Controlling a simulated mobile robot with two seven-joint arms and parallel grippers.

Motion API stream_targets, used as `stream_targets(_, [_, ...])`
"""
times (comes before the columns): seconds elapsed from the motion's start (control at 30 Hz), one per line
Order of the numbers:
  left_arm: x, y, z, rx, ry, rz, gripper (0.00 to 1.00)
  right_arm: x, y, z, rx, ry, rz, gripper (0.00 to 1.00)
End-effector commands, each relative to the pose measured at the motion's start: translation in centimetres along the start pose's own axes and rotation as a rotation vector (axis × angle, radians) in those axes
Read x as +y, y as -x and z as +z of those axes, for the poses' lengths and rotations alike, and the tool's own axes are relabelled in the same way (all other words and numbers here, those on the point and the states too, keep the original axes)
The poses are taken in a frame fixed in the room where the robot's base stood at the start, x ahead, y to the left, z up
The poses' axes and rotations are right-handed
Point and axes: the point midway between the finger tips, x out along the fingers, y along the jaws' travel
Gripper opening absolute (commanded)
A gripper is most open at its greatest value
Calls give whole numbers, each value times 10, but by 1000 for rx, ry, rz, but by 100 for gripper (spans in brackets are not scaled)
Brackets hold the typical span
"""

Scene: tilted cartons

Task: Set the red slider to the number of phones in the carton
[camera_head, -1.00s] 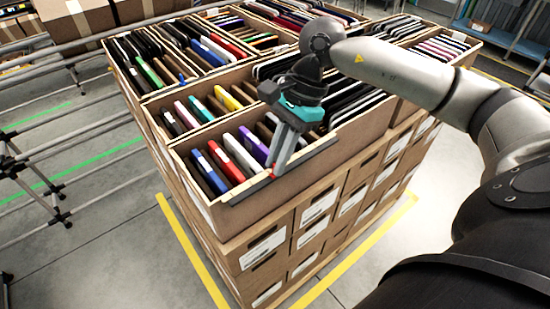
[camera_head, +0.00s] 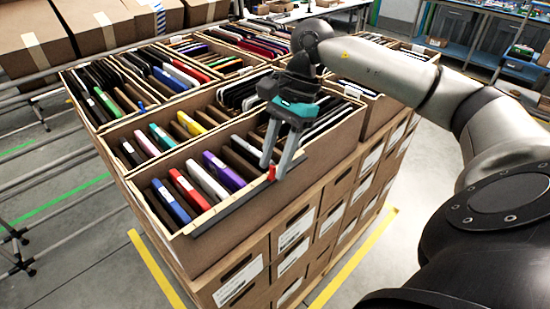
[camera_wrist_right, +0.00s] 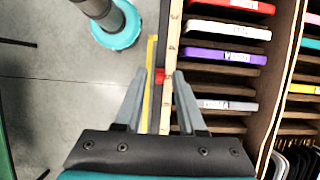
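The front carton (camera_head: 222,236) holds phones standing in slots between brown dividers; blue, red, white and purple ones show in the head view, with darker or empty slots further right. The red slider (camera_head: 271,173) sits on the rail (camera_head: 238,201) along the carton's front rim. My right gripper (camera_head: 273,168) is open above this rim. My left gripper is not in view.
More cartons (camera_head: 118,160) of phones stand behind and beside the front one, stacked in a block. Metal rails (camera_head: 60,160) run along the left, with closed boxes (camera_head: 95,25) at the back. Floor is free in front, beyond the yellow tape (camera_head: 345,265).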

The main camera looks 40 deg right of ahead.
Motion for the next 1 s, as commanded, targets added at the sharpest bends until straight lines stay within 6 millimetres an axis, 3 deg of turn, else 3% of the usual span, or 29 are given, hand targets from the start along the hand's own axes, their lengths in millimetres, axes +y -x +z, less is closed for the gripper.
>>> stream_targets(0.27, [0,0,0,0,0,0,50,0,0,0,0,0,0,45])
stream_targets(0.43, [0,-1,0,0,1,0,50,-1,12,0,0,-1,-4,45])
stream_targets(1.0, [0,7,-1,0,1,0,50,-1,128,1,-2,1,-4,45])
